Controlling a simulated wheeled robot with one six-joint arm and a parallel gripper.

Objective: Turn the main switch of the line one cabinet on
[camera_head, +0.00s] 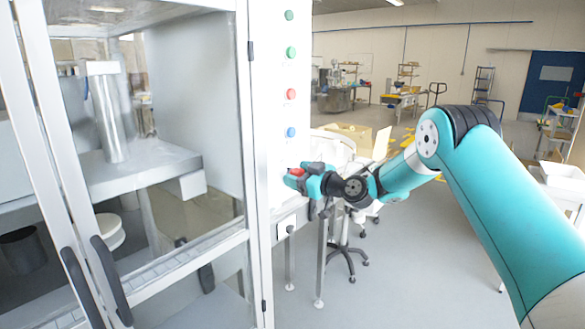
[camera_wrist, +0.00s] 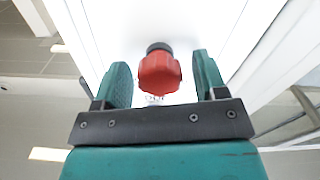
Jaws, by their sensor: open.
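The main switch is a red knob on a dark collar on the white cabinet panel. In the wrist view the red knob (camera_wrist: 159,74) sits between the two fingers of my gripper (camera_wrist: 162,80), with a gap on each side. My gripper is open around it. In the head view my gripper (camera_head: 300,178) is at the lower part of the panel, and the red knob (camera_head: 296,172) shows partly between the teal fingers. The white cabinet panel (camera_head: 278,130) carries the knob. Small lettering below the knob is too small to read.
Above the knob, the panel has a blue button (camera_head: 291,132), a red button (camera_head: 291,94) and green buttons (camera_head: 291,53). A glass-doored enclosure with dark handles (camera_head: 110,280) stands at left. A wheeled chair base (camera_head: 345,262) is below my arm. The floor at right is open.

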